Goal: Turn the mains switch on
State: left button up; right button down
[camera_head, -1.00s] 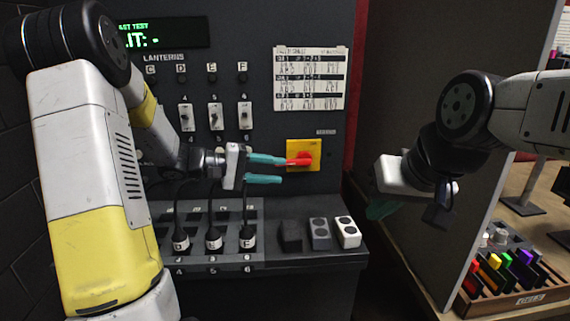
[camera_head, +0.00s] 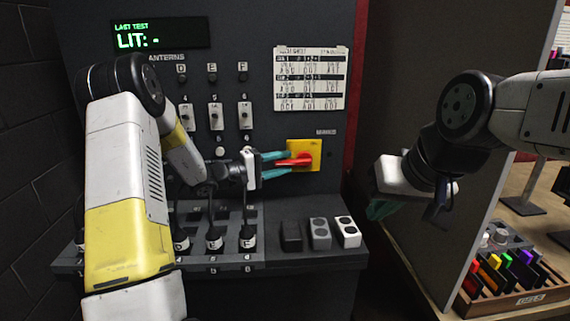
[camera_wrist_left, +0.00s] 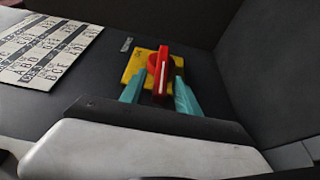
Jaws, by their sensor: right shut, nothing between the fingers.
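The mains switch has a yellow plate (camera_head: 315,149) and a red handle (camera_head: 301,161), on the dark panel. In the head view the handle lies about horizontal, its free end towards the left. In the left wrist view the red handle (camera_wrist_left: 160,72) stands between the teal fingers, over the yellow plate (camera_wrist_left: 137,66). My left gripper (camera_head: 279,163) is open, one finger above and one below the handle. Small gaps seem to show beside the handle in the wrist view (camera_wrist_left: 158,90). My right gripper (camera_head: 382,208) is shut and empty, away to the right.
Lantern switches (camera_head: 215,115) and plugged cables (camera_head: 214,238) are left of the mains switch. A printed chart (camera_head: 309,79) is above it. Button blocks (camera_head: 320,234) sit on the ledge below. A grey partition (camera_head: 400,60) stands right, with a gel tray (camera_head: 515,296) beyond.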

pick_arm(q)
grip_shut()
jog(key=shift+d, duration=0.1)
dwell(1.3)
